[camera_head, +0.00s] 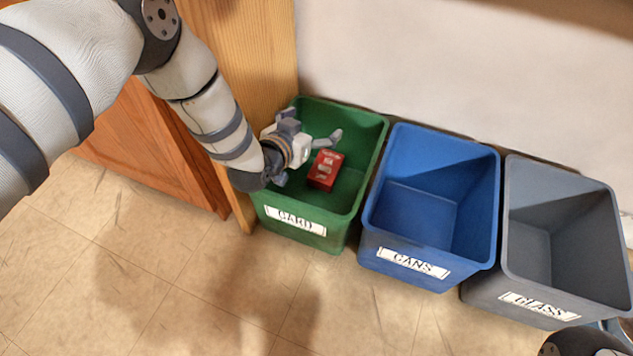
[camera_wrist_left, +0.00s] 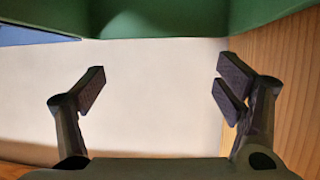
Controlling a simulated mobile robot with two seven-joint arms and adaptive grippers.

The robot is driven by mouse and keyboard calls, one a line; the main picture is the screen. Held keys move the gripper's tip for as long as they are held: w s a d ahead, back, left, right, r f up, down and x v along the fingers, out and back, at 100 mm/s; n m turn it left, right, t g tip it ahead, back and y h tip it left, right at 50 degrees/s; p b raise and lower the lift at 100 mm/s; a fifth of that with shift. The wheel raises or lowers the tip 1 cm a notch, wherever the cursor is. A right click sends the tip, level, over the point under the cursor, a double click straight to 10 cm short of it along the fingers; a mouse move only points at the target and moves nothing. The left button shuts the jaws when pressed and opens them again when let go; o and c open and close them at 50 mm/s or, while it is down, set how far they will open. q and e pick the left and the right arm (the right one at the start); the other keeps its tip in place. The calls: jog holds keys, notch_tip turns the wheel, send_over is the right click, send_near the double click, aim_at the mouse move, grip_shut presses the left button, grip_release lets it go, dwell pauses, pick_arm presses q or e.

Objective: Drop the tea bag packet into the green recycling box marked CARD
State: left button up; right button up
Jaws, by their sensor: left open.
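The red tea bag packet (camera_head: 325,170) shows inside the outline of the green box marked CARD (camera_head: 296,220), near its middle. I cannot tell whether it touches the bottom. My left gripper (camera_head: 308,158) is over the box's left part, with its fingers spread and empty. The packet is just to the right of the gripper and apart from it in the head view. In the left wrist view the two fingers (camera_wrist_left: 162,88) are wide apart with nothing between them, and the green box (camera_wrist_left: 180,18) shows along the top. The packet is not visible there. My right gripper is not in view.
A blue box marked CANS (camera_head: 413,262) and a grey box marked GLASS (camera_head: 540,305) stand to the right, both empty. A wooden cabinet (camera_head: 160,140) is close on the left. A pale wall (camera_head: 430,60) is behind. The tiled floor (camera_head: 150,270) in front is clear.

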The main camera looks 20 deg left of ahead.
pick_arm(q)
jog(key=v, duration=1.2)
jog(key=shift+a, duration=0.1)
